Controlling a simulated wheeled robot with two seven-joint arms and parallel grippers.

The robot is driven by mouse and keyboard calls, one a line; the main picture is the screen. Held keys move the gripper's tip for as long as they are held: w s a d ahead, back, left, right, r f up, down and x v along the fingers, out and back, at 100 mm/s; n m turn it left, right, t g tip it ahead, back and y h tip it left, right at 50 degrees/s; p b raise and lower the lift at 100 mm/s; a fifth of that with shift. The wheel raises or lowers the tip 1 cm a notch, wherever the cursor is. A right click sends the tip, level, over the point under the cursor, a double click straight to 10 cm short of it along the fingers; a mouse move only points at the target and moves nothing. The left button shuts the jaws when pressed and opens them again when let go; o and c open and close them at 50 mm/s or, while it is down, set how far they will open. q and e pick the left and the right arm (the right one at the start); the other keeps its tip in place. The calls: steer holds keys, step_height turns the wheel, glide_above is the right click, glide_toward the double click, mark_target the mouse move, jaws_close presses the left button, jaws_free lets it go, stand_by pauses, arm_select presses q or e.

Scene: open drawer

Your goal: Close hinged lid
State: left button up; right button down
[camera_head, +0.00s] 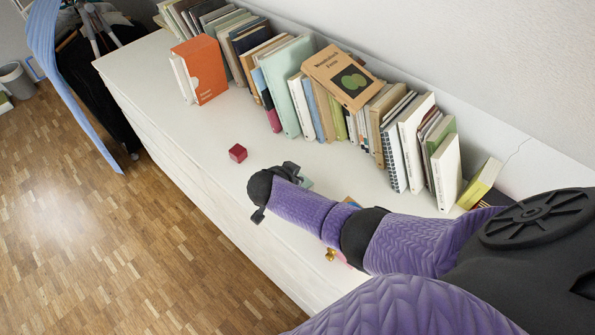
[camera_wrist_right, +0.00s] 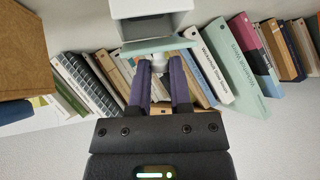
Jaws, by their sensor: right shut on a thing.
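In the right wrist view a white box (camera_wrist_right: 150,28) has a pale teal panel (camera_wrist_right: 158,45) along its near edge, with a small whitish handle (camera_wrist_right: 158,58) below it. The two purple fingers of my right gripper (camera_wrist_right: 161,68) reach up to this handle and are shut on it; the exact contact is partly hidden. In the head view my right arm comes in from the right over the white cabinet top, and a bit of pale teal (camera_head: 306,182) shows behind it. My right gripper's fingers are not clear there. I cannot make out a hinge or the lid's angle. My left gripper is not in view.
A row of books (camera_head: 290,85) lines the wall along the white cabinet top (camera_head: 190,135). A small red cube (camera_head: 238,153) lies left of my right arm. A small gold item (camera_head: 330,254) shows beneath the arm. The cabinet's front edge drops to a wooden floor (camera_head: 90,230).

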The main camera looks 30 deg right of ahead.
steer(key=f+h+b, duration=0.1)
steer(key=b, duration=0.1)
steer(key=a+f+t+h+b, duration=0.1)
steer(key=b, duration=0.1)
steer(key=shift+s+a+h, duration=0.1)
steer(key=shift+s+h, duration=0.05)
steer(key=shift+h, duration=0.15)
steer(key=shift+a+f+n+h+b, duration=0.25)
steer(key=shift+h+b, duration=0.35)
steer(key=shift+b, duration=0.3)
steer(key=shift+r+b, duration=0.1)
steer(key=shift+b, duration=0.2)
steer(key=shift+d, duration=0.1)
steer(key=c, duration=0.5)
jaws_free()
steer(key=shift+c, duration=0.2)
